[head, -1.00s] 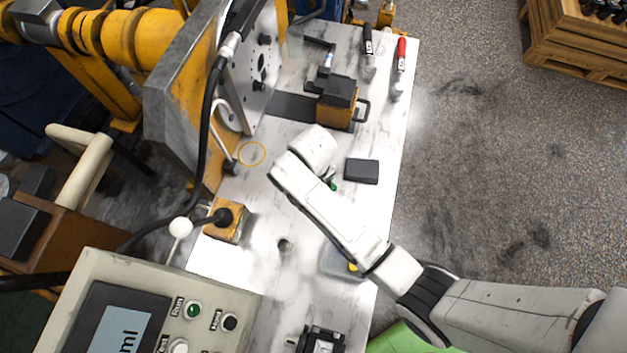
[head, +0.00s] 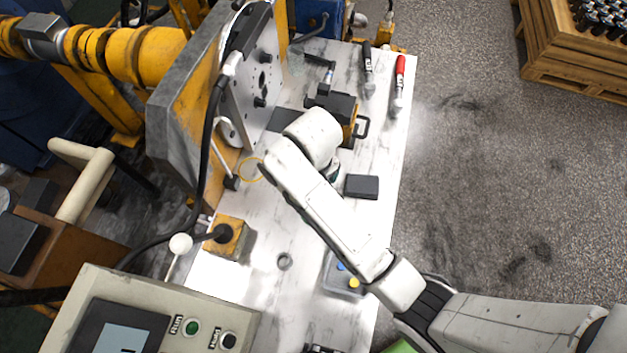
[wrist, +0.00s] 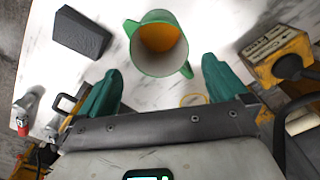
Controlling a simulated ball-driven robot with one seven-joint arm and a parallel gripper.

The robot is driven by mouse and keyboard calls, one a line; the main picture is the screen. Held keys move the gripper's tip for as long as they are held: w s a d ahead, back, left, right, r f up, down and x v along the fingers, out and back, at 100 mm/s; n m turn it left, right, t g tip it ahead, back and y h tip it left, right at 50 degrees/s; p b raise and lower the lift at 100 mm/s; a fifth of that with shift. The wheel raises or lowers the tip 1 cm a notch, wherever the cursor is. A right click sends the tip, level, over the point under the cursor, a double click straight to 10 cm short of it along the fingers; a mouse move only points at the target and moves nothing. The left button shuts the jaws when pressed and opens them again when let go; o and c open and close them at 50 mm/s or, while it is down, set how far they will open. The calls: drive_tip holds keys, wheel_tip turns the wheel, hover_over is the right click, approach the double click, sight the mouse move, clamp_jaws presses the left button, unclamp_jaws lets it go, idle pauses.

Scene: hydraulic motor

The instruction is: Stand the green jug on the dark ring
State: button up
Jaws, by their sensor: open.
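The green jug (wrist: 157,68) shows in the wrist view with its open mouth toward the camera, a green rim and an orange inside. In the head view only a small part of the jug (head: 333,173) shows beside my arm, which hides the rest. My gripper (wrist: 161,68) is open, its two green fingers apart, with the jug between and just beyond the fingertips. I cannot tell whether they touch it.
A dark block (head: 362,187) lies right of the jug. A thin yellow ring (head: 250,157) lies to its left. A yellow-topped block (head: 232,238) stands left of the dark ring. Bare tabletop surrounds the ring.

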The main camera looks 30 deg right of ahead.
wheel_tip(320, 180, up, 2)
drive_tip(key=shift+r, duration=0.1)
drive_tip(key=shift+s+d, duration=0.1)
drive_tip(key=s+d+m, duration=0.1)
drive_tip(key=s+d, duration=0.4)
drive_tip(key=s, duration=0.4)
drive_tip(key=s+d+f+m+t, duration=0.1)
drive_tip(key=s+d, duration=0.5)
drive_tip(key=s, duration=0.4)
drive_tip(key=shift+d+f+m, duration=0.2)
drive_tip(key=shift+f+m, duration=0.05)
drive_tip(key=shift+m, duration=0.05)
